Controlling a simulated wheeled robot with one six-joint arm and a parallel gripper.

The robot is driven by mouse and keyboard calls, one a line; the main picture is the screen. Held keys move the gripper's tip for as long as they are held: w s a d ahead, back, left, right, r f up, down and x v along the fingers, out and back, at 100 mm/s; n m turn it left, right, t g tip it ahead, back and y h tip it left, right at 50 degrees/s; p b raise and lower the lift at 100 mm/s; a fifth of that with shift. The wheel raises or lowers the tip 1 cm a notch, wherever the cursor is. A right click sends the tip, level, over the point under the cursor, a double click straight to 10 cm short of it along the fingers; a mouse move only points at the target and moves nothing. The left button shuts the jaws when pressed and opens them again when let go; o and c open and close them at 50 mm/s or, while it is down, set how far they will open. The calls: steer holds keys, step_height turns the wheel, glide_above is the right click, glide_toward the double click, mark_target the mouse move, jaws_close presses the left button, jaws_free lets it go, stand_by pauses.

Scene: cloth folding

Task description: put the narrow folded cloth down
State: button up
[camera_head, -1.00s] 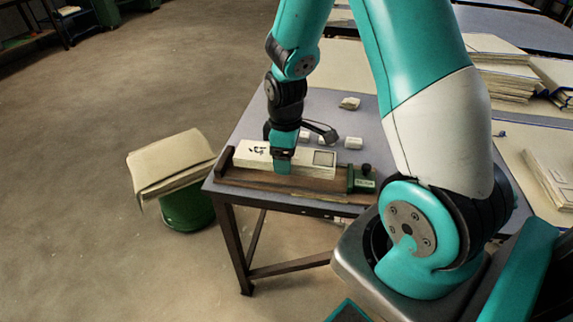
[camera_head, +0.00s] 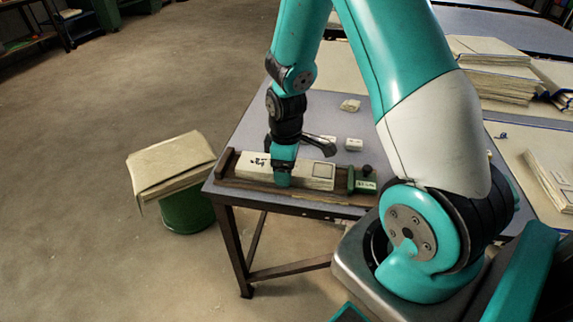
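The narrow folded cloth (camera_head: 317,174) is a long pale bundle with dark marks on its top and a square outline at its right end. It lies level, lengthwise along the brown wooden tray (camera_head: 228,165) at the table's front edge, at or just above the tray's bottom; contact is hidden. My gripper (camera_head: 283,181) points down across the cloth's middle, with one teal finger against its front side. The far finger is hidden behind the cloth. The gripper appears shut on the cloth.
A green block (camera_head: 361,181) with a dark knob sits at the tray's right end. Small white pieces (camera_head: 354,145) lie behind on the grey table (camera_head: 245,138). A folded beige cloth (camera_head: 172,160) rests on a green bin (camera_head: 188,208) to the left. Cloth stacks (camera_head: 495,75) stand at right.

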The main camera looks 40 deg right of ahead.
steer(key=shift+o, duration=0.6)
step_height(320, 180, up, 12)
steer(key=p, duration=0.1)
steer(key=shift+p, duration=0.3)
steer(key=s+a+r+y, duration=0.2)
steer(key=s+a+r, duration=0.4)
steer(key=s+a, duration=0.2)
steer(key=s+a+r+y, duration=0.2)
steer(key=s+a+r, duration=0.4)
steer(key=a, duration=0.6)
steer(key=shift+s+a+r+m, duration=0.3)
steer(key=shift+s+r, duration=0.1)
steer(key=shift+s, duration=0.75)
